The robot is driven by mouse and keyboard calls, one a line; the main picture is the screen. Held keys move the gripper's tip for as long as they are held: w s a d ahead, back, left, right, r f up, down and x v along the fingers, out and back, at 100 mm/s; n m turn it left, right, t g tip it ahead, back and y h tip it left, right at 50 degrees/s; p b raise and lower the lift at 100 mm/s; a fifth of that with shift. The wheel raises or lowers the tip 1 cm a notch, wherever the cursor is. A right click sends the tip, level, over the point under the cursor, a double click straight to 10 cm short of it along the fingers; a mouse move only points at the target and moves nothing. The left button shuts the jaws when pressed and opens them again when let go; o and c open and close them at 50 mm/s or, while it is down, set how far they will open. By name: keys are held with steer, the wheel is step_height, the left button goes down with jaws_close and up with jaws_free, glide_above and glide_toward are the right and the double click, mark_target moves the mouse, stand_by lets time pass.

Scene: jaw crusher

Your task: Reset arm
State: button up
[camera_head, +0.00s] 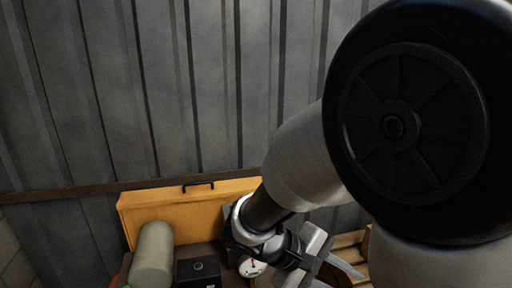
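My arm fills the right side of the head view, with a large black round joint cover closest to the camera. It runs down and left to a dark wrist with a pale ring. My gripper (316,262) seems to be at the bottom centre, among grey metal pieces near the lower edge. Its fingertips cannot be made out clearly, so whether it is open or shut does not show. I see nothing clearly held in it.
A yellow panel with a black handle (165,208) stands against the grey corrugated wall (150,90). In front are a pale green cylinder (152,256), a black box (198,271) and a round white gauge (252,267). Wooden slats (350,240) show at lower right. My arm hides much of the right side.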

steer(key=s+a+r+m+t+y+p, duration=0.1)
steer(key=s+a+r+m+t+y, duration=0.1)
steer(key=r+y, duration=0.3)
steer(key=s+a+r+m+t+y+p, duration=0.1)
steer(key=s+r+m+t+y+p, duration=0.1)
steer(key=r, duration=0.7)
steer(key=s+m+t+y, duration=0.1)
steer(key=s+m+y, duration=0.1)
steer(key=y, duration=0.1)
steer(key=shift+s+a+r, duration=0.15)
steer(key=shift+a+r, duration=0.1)
steer(key=shift+a, duration=0.1)
